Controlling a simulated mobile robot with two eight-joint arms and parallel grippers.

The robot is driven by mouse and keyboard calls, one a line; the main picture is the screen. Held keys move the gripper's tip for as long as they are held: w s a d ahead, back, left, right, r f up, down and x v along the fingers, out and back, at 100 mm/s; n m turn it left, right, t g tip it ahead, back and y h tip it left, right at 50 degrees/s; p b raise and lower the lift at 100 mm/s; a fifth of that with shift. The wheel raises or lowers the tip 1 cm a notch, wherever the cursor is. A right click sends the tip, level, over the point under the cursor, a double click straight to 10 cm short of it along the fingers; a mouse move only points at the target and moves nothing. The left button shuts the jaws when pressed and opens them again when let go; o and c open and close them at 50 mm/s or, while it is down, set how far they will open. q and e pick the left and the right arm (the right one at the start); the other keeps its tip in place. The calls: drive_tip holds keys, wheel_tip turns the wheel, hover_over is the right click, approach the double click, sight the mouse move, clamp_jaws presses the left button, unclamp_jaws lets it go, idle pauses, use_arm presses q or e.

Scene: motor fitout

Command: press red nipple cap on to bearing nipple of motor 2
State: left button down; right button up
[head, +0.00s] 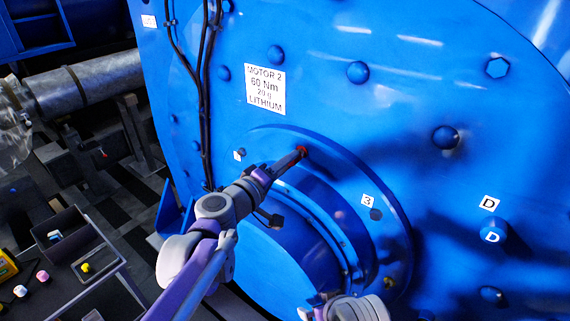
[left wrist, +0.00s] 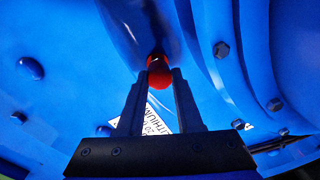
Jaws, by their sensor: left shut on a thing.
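The red nipple cap (head: 301,150) is at the upper edge of the bearing flange (head: 392,217) on the blue motor 2 (head: 320,95). My left gripper (head: 297,154) is shut on the cap. In the left wrist view the red cap (left wrist: 159,72) sits between the fingertips of my left gripper (left wrist: 160,80), against the blue bearing housing. The bearing nipple is hidden behind the cap, so I cannot tell how fully the cap sits on it. Part of my right arm shows at the bottom edge of the head view; its fingertips are not clearly visible.
The motor 2 label (head: 265,90) is above the flange. Black cables (head: 203,90) run down the motor's left side. A dark tray (head: 60,262) with several small caps stands at lower left, near a grey pipe (head: 85,83).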

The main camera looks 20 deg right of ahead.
use_arm(q)
drive_tip(key=shift+w+d, duration=0.4)
drive_tip(key=shift+d, duration=0.1)
drive_tip(key=shift+c, duration=2.4)
unclamp_jaws()
drive_tip(key=v, duration=1)
drive_tip(key=shift+s+a, duration=0.2)
drive_tip(key=shift+a, duration=0.1)
